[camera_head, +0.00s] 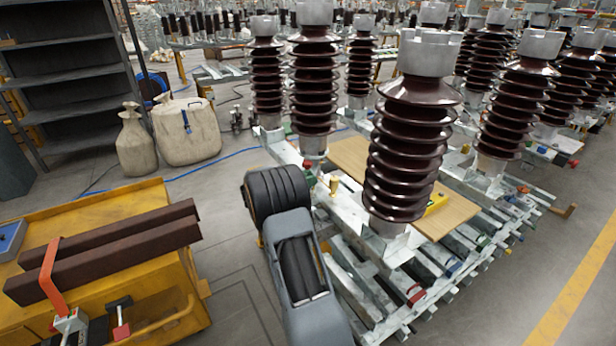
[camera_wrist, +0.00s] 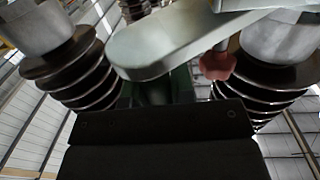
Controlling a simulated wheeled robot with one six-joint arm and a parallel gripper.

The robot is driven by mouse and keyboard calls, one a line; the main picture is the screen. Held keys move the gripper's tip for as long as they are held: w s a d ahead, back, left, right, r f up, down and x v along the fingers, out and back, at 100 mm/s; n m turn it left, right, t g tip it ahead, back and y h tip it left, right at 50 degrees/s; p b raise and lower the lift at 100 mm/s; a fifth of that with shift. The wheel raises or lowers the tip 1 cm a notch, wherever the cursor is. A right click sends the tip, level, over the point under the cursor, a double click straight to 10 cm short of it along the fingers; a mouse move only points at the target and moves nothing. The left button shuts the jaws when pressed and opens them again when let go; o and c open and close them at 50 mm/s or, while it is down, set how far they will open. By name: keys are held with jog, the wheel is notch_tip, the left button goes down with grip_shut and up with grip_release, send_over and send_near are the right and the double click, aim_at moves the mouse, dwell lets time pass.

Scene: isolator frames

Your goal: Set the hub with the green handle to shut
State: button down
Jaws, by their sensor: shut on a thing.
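In the wrist view my gripper (camera_wrist: 158,108) shows as a wide black block across the bottom. It is shut on the green handle (camera_wrist: 182,84), of which only a dark green strip shows just beyond the block. A pale grey rounded bar (camera_wrist: 165,45) crosses above it, and a dull red knob (camera_wrist: 217,65) hangs to its right. The rest of the hub is hidden, and I cannot tell the handle's angle. In the head view my gripper is hidden behind my own arm, beside the near insulator frame.
Tall brown ribbed insulators (camera_head: 408,150) stand on the pale metal frame (camera_head: 375,265) close to my arm. A yellow cart (camera_head: 150,262) with brown beams (camera_head: 120,240) is at the left. Sacks (camera_head: 187,130) and shelves (camera_head: 70,75) stand behind. Grey floor lies between cart and frame.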

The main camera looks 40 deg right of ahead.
jog(key=shift+w+a+f, duration=0.2)
jog(key=shift+w+a, duration=0.5)
jog(key=shift+a, duration=0.05)
jog(key=c, duration=1.2)
grip_release()
jog(key=shift+a+r, duration=0.15)
jog(key=shift+a, duration=0.1)
jog(key=shift+o, duration=1.1)
jog(key=shift+d, duration=0.25)
jog(key=v, duration=1.3)
jog(key=shift+a, duration=0.4)
jog(key=shift+r, duration=0.1)
